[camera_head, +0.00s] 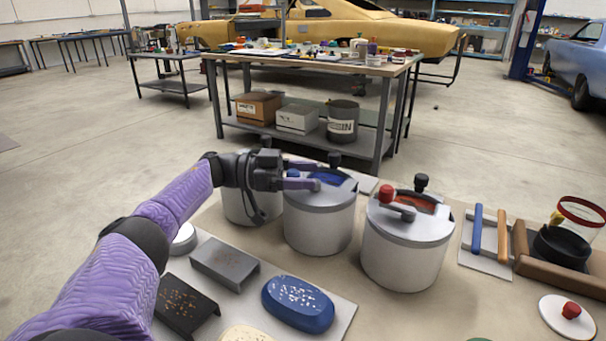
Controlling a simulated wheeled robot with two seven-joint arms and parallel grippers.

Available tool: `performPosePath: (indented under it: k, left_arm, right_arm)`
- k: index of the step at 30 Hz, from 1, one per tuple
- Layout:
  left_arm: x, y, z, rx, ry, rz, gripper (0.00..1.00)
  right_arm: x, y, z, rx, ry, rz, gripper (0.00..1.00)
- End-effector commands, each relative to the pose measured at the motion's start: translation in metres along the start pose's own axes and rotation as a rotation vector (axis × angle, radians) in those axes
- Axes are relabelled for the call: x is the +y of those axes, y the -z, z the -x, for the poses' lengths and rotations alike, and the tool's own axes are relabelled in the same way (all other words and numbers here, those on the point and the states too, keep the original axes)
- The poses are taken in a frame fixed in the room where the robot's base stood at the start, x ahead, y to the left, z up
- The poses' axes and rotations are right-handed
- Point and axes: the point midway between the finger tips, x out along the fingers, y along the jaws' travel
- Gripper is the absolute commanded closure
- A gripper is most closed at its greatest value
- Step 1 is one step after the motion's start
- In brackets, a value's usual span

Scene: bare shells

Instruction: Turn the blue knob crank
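I cannot tell whether the fingers are apart or closed on something. My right gripper is not in view.
A similar canister with a red knob (387,191) stands close on the right, and another (237,208) on the left under my gripper. A blue oval block (298,304) and grey block (224,262) lie in front. Blue and orange bars (476,232) lie right.

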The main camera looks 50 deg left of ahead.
Motion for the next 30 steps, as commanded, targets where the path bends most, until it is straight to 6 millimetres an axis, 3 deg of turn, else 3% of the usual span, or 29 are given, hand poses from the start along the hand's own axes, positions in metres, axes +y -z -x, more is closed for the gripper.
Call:
performPosePath:
  k: [9, 16, 20, 24, 30]
  left_arm:
    - [-0.001, 0.0, 0.005, 0.0, 0.002, 0.0, 0.28]
    - [-0.001, -0.002, 0.05, -0.001, 0.006, 0.0, 0.28]
    - [-0.002, -0.007, 0.077, 0.0, 0.006, 0.001, 0.28]
    - [-0.002, -0.006, 0.089, -0.002, 0.002, -0.001, 0.28]
    - [0.0, -0.002, 0.099, 0.0, 0.001, 0.0, 0.28]
  right_arm:
    - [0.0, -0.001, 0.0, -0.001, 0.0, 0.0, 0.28]
    - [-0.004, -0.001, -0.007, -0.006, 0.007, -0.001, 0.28]
    - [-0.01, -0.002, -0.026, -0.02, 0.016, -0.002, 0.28]
    - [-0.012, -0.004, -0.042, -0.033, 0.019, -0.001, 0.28]
    - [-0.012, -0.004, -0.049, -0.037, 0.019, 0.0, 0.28]
